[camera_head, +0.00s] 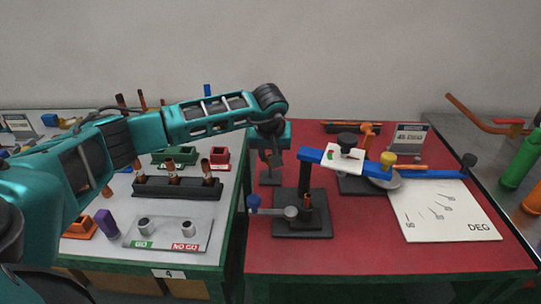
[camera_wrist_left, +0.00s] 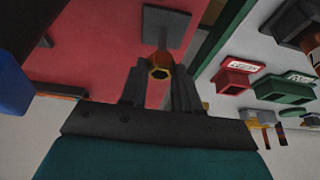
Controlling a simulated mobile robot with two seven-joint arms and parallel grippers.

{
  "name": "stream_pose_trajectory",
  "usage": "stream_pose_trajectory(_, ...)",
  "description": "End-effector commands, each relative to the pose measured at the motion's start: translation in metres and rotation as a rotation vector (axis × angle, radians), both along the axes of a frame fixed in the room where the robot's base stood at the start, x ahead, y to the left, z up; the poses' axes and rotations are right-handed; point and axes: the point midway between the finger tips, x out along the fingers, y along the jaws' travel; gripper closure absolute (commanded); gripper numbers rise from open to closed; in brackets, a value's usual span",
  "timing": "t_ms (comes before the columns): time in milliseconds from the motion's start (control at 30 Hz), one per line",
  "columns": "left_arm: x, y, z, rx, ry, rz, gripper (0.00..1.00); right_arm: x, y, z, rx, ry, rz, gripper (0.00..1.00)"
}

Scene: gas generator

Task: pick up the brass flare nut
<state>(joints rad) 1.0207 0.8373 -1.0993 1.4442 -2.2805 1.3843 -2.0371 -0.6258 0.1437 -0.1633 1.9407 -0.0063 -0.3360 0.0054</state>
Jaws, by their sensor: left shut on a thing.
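The brass flare nut (camera_wrist_left: 160,73) shows in the left wrist view as a yellow hexagonal ring with a dark opening. It sits between the two dark fingers of my left gripper (camera_wrist_left: 161,88), which are shut on it. A brown, copper-coloured part shows just behind the nut, towards a dark square plate (camera_wrist_left: 167,27) on the red surface. I cannot tell whether the nut touches that plate. In the head view my left gripper (camera_head: 270,157) points down over the dark plate (camera_head: 270,178) at the red table's left edge; the nut is too small to make out there. My right gripper is not in view.
A black stand (camera_head: 302,222) with a blue-knobbed lever is close in front of the left gripper. A blue bending tool (camera_head: 430,173) and a white degree board (camera_head: 445,225) are to the right. Left across a gap are a black rack (camera_head: 178,188) and red and green bins (camera_head: 219,157).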

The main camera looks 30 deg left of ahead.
Motion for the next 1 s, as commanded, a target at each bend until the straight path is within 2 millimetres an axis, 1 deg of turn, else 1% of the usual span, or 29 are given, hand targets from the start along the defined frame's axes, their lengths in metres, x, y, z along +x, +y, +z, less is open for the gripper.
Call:
stream_pose_trajectory(133, 0.001, 0.001, 0.014, 0.000, -0.003, 0.001, 0.81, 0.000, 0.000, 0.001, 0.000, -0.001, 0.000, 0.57)
stream_pose_trajectory(267, 0.001, 0.000, 0.038, 0.000, -0.006, 0.000, 0.81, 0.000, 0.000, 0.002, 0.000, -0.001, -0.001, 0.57)
stream_pose_trajectory(367, 0.001, 0.000, 0.063, 0.000, -0.007, -0.002, 0.81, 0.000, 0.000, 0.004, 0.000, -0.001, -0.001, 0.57)
stream_pose_trajectory(500, 0.002, 0.000, 0.106, -0.002, -0.008, 0.001, 0.81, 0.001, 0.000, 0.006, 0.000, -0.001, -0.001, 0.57)
stream_pose_trajectory(600, 0.001, 0.000, 0.134, -0.001, -0.007, 0.000, 0.81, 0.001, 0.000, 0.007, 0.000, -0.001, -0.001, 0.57)
stream_pose_trajectory(700, 0.001, 0.000, 0.158, -0.002, -0.006, 0.000, 0.81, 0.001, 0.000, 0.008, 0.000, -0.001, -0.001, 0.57)
stream_pose_trajectory(800, 0.001, 0.000, 0.176, -0.001, -0.004, 0.000, 0.81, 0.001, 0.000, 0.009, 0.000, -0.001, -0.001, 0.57)
stream_pose_trajectory(900, 0.001, 0.000, 0.188, -0.001, -0.003, -0.001, 0.81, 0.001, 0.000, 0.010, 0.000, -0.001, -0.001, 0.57)
stream_pose_trajectory(1000, -0.001, -0.006, 0.190, 0.001, -0.006, -0.021, 0.81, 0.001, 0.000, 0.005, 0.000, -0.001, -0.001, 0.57)
